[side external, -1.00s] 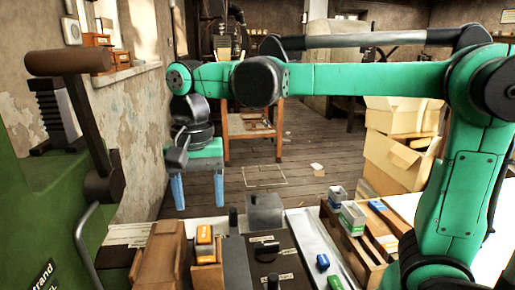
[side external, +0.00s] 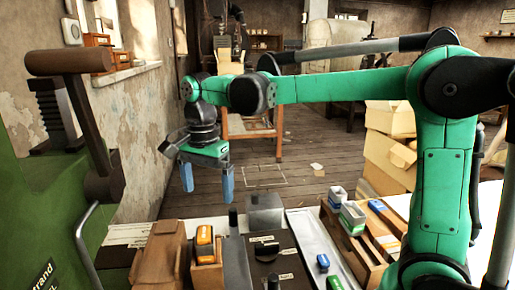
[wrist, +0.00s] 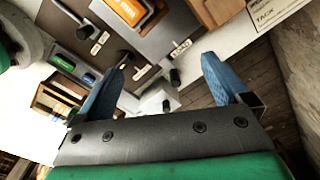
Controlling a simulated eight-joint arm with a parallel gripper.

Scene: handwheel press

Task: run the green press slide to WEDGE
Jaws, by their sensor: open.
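My gripper (side external: 207,181) hangs in the air, open and empty, right of the green machine (side external: 35,215). It is beyond and above the bench fittings. Its two blue fingers spread apart in the wrist view (wrist: 165,62). A dark panel (side external: 262,268) with black knobs and small white labels lies on the bench; it also shows in the wrist view (wrist: 112,48). One label there (wrist: 180,48) seems to read LOAD. A small green block (side external: 335,283) and a blue block (side external: 322,262) sit on a pale strip. I cannot tell which part is the green slide, nor find WEDGE.
A brown-handled lever (side external: 68,62) stands on the green machine. A brown block (side external: 160,258) and an orange-topped block (side external: 205,240) stand on the bench. A wooden tray (side external: 375,250) with small boxes is on the right. A TACK card (wrist: 278,14) lies near the bench edge.

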